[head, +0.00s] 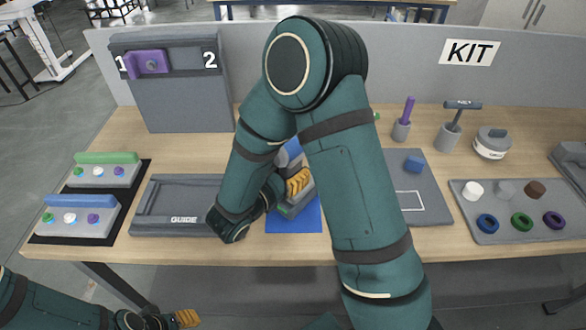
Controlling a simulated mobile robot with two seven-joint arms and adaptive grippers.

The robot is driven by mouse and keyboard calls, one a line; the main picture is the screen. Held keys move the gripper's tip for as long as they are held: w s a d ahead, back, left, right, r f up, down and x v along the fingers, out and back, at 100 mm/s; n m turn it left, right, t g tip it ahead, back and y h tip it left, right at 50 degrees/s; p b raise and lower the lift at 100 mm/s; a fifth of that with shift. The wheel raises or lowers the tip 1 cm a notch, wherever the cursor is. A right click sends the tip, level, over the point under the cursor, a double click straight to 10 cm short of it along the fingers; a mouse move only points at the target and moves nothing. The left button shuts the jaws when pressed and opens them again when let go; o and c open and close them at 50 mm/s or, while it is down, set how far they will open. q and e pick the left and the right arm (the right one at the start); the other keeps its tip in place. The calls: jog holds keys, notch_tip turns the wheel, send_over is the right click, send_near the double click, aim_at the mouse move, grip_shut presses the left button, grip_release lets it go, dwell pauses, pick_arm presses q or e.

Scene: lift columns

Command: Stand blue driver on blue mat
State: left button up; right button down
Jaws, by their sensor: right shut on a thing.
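The blue driver (291,149) is in the middle of the table, partly hidden by my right arm. Its blue upper part shows above the fingers and a grey and green base below them. It looks roughly upright. My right gripper (298,182) reaches in from the left side and is shut on the driver's middle. The blue mat (294,226) lies beneath, and the base appears over it. I cannot tell whether the base touches the mat. My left gripper (187,318) is low at the left, off the table's front edge, too small to judge its opening.
A grey GUIDE tray (165,228) lies left of the mat. Cups hold a purple-handled tool (406,112) and a hammer (456,118). A tray of rings (496,232) is at right.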

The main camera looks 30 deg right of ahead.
jog(key=shift+f, duration=0.25)
dwell(0.5)
jog(key=shift+c, duration=2.4)
grip_release()
jog(key=shift+f, duration=0.1)
jog(key=v, duration=1.2)
